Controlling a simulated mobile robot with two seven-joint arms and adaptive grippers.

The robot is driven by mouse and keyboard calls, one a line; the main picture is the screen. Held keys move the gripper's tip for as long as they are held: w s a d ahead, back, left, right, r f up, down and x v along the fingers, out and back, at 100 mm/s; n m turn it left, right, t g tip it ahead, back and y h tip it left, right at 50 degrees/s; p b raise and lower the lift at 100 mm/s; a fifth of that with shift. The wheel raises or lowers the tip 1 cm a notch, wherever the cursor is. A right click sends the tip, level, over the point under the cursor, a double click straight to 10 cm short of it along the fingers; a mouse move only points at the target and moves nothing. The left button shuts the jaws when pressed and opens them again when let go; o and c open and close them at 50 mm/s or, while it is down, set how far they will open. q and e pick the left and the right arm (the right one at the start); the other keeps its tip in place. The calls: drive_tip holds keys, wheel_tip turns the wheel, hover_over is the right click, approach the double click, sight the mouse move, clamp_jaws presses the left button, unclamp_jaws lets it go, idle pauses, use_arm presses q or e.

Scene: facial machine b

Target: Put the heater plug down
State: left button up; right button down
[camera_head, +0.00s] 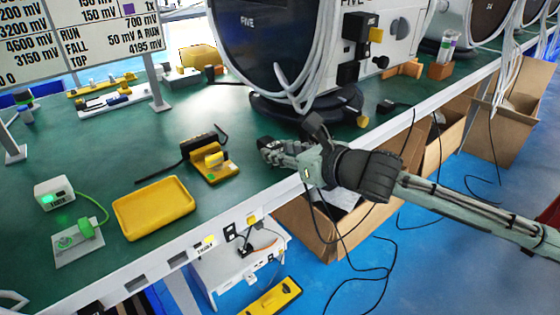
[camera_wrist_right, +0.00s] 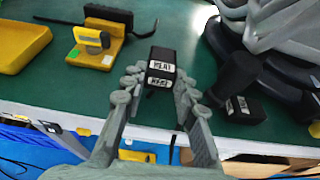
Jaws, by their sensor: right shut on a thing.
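My right gripper (camera_wrist_right: 158,90) is shut on the heater plug (camera_wrist_right: 161,67), a small black block with white labels, in the right wrist view. The plug sits between the fingertips, over the green table top near its front edge. In the head view my right gripper (camera_head: 277,148) reaches in from the right over the front edge, and the plug is hard to make out there. I cannot tell whether the plug touches the table. My left gripper is not in view.
A yellow stand with a black holder (camera_head: 212,160) and a yellow tray (camera_head: 153,207) lie left of my gripper. A round black machine base (camera_head: 310,108) with white cables stands behind it. A cardboard box (camera_head: 300,215) is below the table edge. Green table (camera_head: 235,120) is bare nearby.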

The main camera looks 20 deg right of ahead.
sight(280, 171)
wheel_tip(280, 171, down, 3)
drive_tip(key=shift+r, duration=0.2)
drive_tip(key=shift+f, duration=0.25)
drive_tip(key=c, duration=1.2)
unclamp_jaws()
drive_tip(key=shift+r, duration=0.2)
